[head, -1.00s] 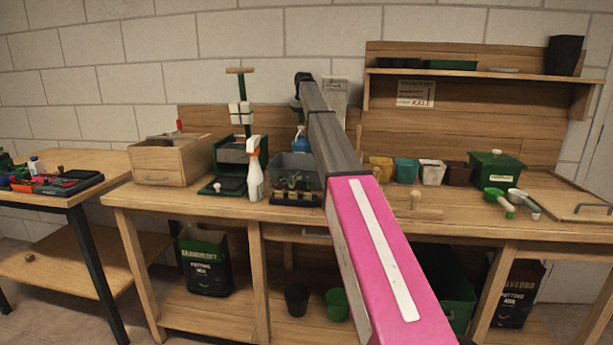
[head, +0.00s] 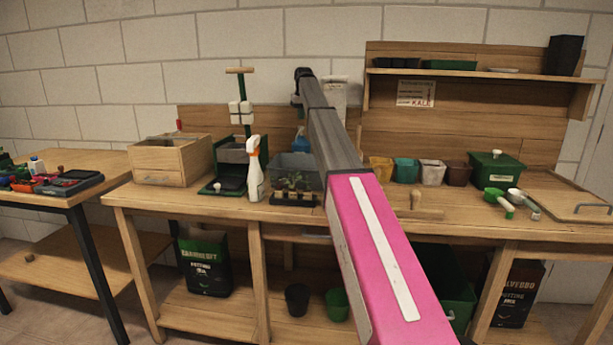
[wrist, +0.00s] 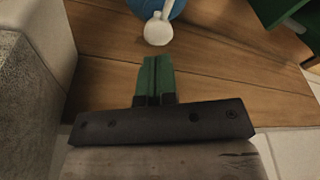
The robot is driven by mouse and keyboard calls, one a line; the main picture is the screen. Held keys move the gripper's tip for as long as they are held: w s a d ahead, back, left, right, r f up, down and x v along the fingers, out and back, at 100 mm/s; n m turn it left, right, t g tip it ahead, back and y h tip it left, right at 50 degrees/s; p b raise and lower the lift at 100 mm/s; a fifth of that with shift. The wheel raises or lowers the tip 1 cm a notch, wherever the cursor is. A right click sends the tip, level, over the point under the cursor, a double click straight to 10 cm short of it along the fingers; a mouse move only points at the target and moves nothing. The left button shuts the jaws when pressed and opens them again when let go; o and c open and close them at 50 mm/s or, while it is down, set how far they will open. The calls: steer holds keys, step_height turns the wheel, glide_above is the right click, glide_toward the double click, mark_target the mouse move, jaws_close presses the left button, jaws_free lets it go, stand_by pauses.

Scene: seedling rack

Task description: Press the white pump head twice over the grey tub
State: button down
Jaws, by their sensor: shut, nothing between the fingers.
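The white pump head (wrist: 157,30) sits on a blue bottle (wrist: 173,7) at the top of the wrist view. My gripper (wrist: 152,62) shows there with its green fingers shut and empty. Its tips appear just below the pump head in the picture, with a small gap; the height between them is hard to judge. In the head view the blue bottle (head: 300,143) stands at the back of the bench, partly hidden by my arm. The grey tub (head: 283,163) is in front of it, behind a dark seedling tray (head: 293,198). My gripper is hidden in the head view.
A white spray bottle (head: 255,172) and a green press (head: 239,150) stand left of the tub. A wooden box (head: 165,163) is farther left. Small coloured pots (head: 405,170) and a green lidded box (head: 496,168) are to the right. A wooden back panel (head: 460,130) rises behind.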

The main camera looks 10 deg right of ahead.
steer(key=v, duration=0.2)
steer(key=w+v, duration=0.1)
steer(key=v, duration=0.1)
steer(key=shift+s+r, duration=0.1)
steer(key=shift+r, duration=0.4)
steer(key=shift+a, duration=0.1)
